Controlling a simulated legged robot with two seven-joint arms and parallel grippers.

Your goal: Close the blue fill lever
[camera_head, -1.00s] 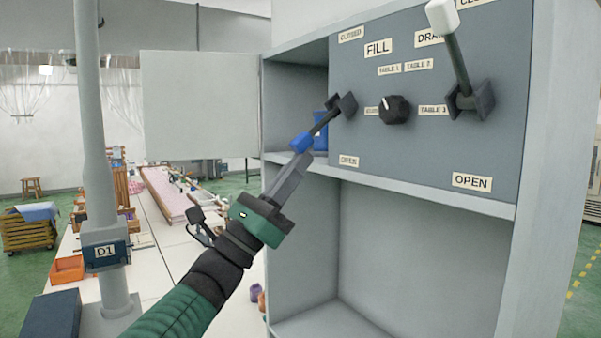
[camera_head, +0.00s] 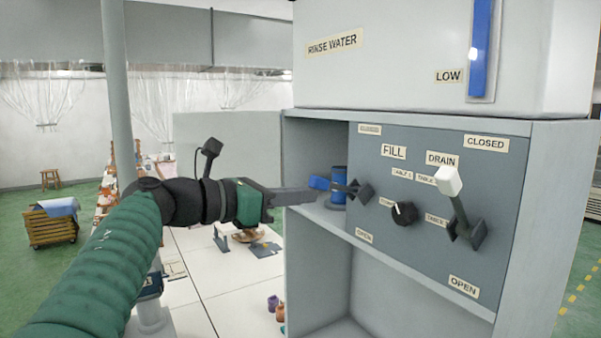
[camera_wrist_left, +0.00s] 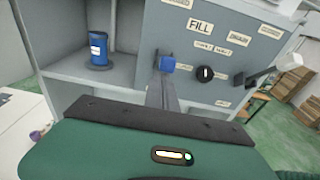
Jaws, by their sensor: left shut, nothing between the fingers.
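The fill lever's blue knob (camera_head: 319,183) points out to the left from its dark pivot on the grey panel (camera_head: 420,258), about level, between the CLOSED and OPEN labels. The knob also shows in the left wrist view (camera_wrist_left: 167,63), at the far end of my fingers. My left gripper (camera_head: 309,194) is shut, with nothing between its fingers. Its tips are right at the knob, just below it, and look to touch it. My right gripper is in no view.
A black selector dial (camera_head: 403,213) and the white-tipped drain lever (camera_head: 449,181) sit to the right on the panel. A blue can (camera_wrist_left: 99,48) stands on the shelf behind the fill lever. The rinse water tank (camera_head: 400,75) is above. A white table (camera_head: 240,295) lies at lower left.

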